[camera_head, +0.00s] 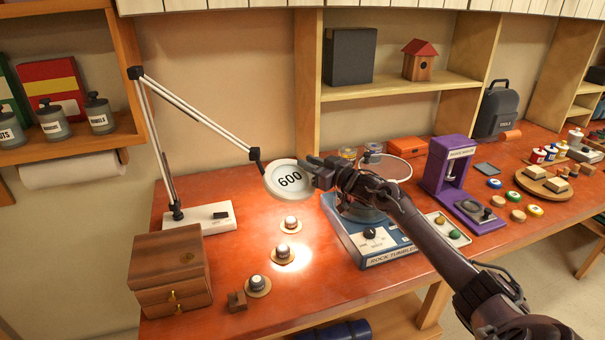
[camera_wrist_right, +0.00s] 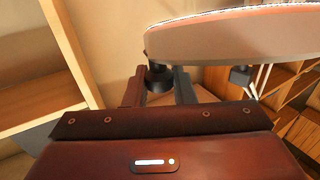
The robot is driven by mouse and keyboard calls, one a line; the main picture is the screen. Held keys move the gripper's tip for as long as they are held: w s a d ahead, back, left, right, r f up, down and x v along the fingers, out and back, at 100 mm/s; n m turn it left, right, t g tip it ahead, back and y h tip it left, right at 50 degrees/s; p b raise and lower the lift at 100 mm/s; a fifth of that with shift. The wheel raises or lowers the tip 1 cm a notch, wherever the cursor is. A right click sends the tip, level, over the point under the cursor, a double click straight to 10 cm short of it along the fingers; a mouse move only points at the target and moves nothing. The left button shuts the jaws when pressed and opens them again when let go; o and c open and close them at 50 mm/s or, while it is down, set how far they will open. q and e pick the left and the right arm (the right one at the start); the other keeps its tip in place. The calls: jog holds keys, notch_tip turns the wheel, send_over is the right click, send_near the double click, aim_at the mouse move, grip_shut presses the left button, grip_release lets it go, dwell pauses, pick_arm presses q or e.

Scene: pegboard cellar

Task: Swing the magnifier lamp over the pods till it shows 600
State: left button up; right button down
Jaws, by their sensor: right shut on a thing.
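The magnifier lamp has a jointed white arm (camera_head: 197,111) rising from a white base (camera_head: 208,217). Its round head (camera_head: 280,191) reads "600" and hangs above the bench. Several small metal-capped pods stand on round discs below it: a far pod (camera_head: 291,222), a middle pod (camera_head: 282,251) and a near pod (camera_head: 257,283). The bright light patch falls around the middle pod. My right gripper (camera_head: 318,171) is at the head's right side. In the right wrist view, its fingers (camera_wrist_right: 159,88) are shut on a dark knob (camera_wrist_right: 158,77) beside the head's rim (camera_wrist_right: 240,42). My left gripper is out of view.
A blue rock tumbler (camera_head: 372,242) stands under my right forearm, with a tray (camera_head: 446,229) and a purple press (camera_head: 446,170) to its right. Shelves line the back wall.

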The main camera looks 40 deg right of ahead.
jog(key=shift+s+a, duration=0.3)
jog(key=shift+s, duration=0.05)
jog(key=c, duration=1.3)
grip_release()
jog(key=shift+o, duration=0.2)
jog(key=shift+w+d+f, duration=0.1)
jog(key=shift+w+d, duration=0.05)
jog(key=s+d+b, duration=0.1)
jog(key=s, duration=0.6)
jog(key=shift+s+d+b, duration=0.15)
jog(key=shift+s+b, duration=0.2)
jog(key=shift+b, duration=0.05)
